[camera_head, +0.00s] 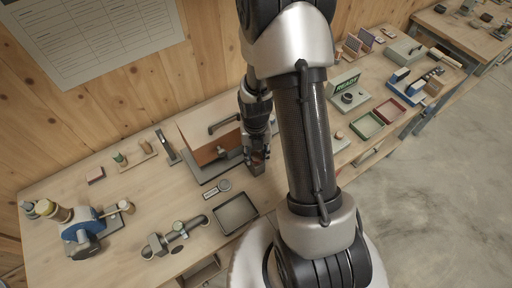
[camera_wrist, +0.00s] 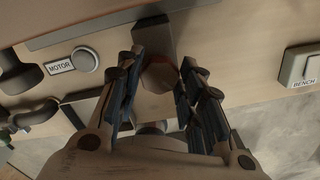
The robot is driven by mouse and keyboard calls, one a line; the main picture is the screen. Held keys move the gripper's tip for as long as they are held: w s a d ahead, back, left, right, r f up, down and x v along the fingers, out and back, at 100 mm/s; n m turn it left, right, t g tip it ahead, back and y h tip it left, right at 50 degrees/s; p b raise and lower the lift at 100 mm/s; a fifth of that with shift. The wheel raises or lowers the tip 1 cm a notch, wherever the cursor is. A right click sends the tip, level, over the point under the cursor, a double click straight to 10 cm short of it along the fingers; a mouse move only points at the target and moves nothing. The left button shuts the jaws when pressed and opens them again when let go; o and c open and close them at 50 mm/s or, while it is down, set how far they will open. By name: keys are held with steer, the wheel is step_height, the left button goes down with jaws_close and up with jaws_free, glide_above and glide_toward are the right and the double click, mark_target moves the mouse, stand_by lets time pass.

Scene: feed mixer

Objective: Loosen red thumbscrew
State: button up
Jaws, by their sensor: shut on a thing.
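My gripper (camera_wrist: 160,88) points at a small knob on a dark bracket (camera_wrist: 153,35) in the wrist view. Its two dark fingers stand on either side of the knob, the red thumbscrew (camera_wrist: 158,76), and are shut on it. Its face looks greyish brown, with red showing only along its right edge; the fingers hide part of its sides. In the head view my gripper (camera_head: 256,157) is low over the bench, at the right end of a grey box with a brown front (camera_head: 208,150). The thumbscrew is mostly hidden there.
A MOTOR label and round button (camera_wrist: 85,59) lie left of the gripper, and a BENCH switch (camera_wrist: 300,67) right. An empty dark tray (camera_head: 236,214) stands in front. Pipe fittings (camera_head: 175,236) and a blue machine (camera_head: 84,226) are left. Red and green trays (camera_head: 368,124) are right.

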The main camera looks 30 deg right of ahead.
steer(key=p, duration=0.3)
steer(key=r+p, duration=0.1)
steer(key=p, duration=0.2)
steer(key=shift+w+d+r+n, duration=0.2)
steer(key=shift+w+d+n, duration=0.05)
steer(key=shift+w+n, duration=0.15)
steer(key=shift+w+f+p, duration=0.15)
steer(key=shift+f+p, duration=0.05)
steer(key=shift+p, duration=0.1)
steer(key=shift+w+d+f, duration=0.1)
steer(key=shift+f, duration=0.2)
steer(key=shift+b, duration=0.35)
steer(key=shift+o, duration=0.3)
steer(key=shift+s+f, duration=0.15)
steer(key=shift+s, duration=0.35)
steer(key=o, duration=0.7)
steer(key=shift+c, duration=0.2)
steer(key=o, duration=0.3)
steer(key=shift+d, duration=0.2)
steer(key=shift+o, duration=0.2)
steer(key=shift+w+a, duration=0.1)
